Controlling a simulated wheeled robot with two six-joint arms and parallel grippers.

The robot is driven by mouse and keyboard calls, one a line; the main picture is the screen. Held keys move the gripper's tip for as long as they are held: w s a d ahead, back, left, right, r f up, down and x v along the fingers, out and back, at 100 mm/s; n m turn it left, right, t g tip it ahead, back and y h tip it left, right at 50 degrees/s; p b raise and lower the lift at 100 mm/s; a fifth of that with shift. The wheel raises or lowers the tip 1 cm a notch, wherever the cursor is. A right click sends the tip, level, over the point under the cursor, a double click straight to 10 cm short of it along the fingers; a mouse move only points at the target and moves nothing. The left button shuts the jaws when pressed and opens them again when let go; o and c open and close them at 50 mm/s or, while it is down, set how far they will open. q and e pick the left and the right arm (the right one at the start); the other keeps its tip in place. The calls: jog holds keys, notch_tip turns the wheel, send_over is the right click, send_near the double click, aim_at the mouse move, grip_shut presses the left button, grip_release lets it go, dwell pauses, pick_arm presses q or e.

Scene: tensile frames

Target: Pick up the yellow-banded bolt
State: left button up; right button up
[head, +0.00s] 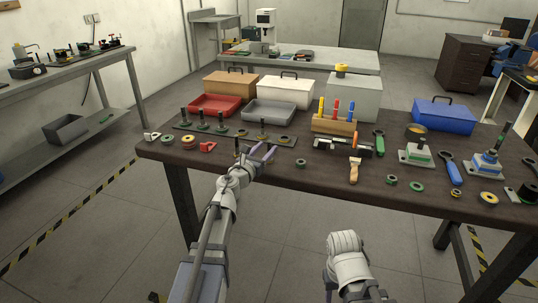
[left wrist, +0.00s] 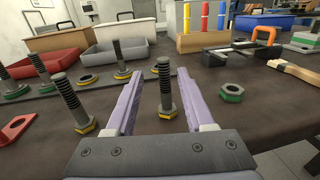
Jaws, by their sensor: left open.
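In the left wrist view a dark threaded bolt (left wrist: 165,84) with a yellow band at its hexagonal foot stands upright between my left gripper's fingers. My left gripper (left wrist: 159,82) is open, with a lilac finger on either side of the bolt and a gap to each. My right gripper does not show; only part of that arm does.
A rack (head: 228,131) with several upright bolts lies just behind. A red tray (head: 215,105) and a grey tray (head: 269,111) stand beyond it. A green nut (left wrist: 231,93) lies right of the fingers. A red part (left wrist: 17,128) lies at the left.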

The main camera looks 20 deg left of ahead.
pick_arm(q)
jog(key=w, duration=0.1)
jog(key=w+d, duration=0.1)
jog(key=w, duration=0.3)
jog(key=shift+d, duration=0.25)
jog(key=shift+s, duration=0.1)
jog(key=shift+c, duration=0.4)
grip_shut()
